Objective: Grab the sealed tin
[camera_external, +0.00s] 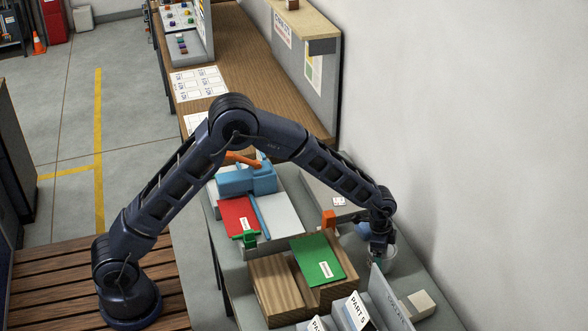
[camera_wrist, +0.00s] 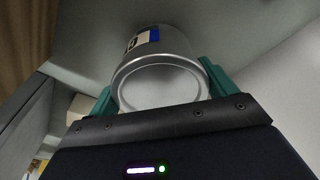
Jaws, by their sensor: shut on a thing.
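The sealed tin (camera_wrist: 165,85) is a silver metal can with a rolled rim and a blue and pale label on its side. In the wrist view it sits between the two green fingers of my gripper (camera_wrist: 160,92), one on each side of it. My gripper is shut on it. In the external view my gripper (camera_external: 377,262) is at the right, beside the wooden block, and only a pale part of the tin (camera_external: 391,258) shows by it. I cannot tell whether the tin touches the table.
A wooden block (camera_external: 275,288) with a green card (camera_external: 318,258) stands left of my gripper. An orange piece (camera_external: 328,220) is near its back. Labelled grey dividers (camera_external: 390,298) and a pale box (camera_external: 418,305) are in front. The wall (camera_external: 480,150) is close on the right.

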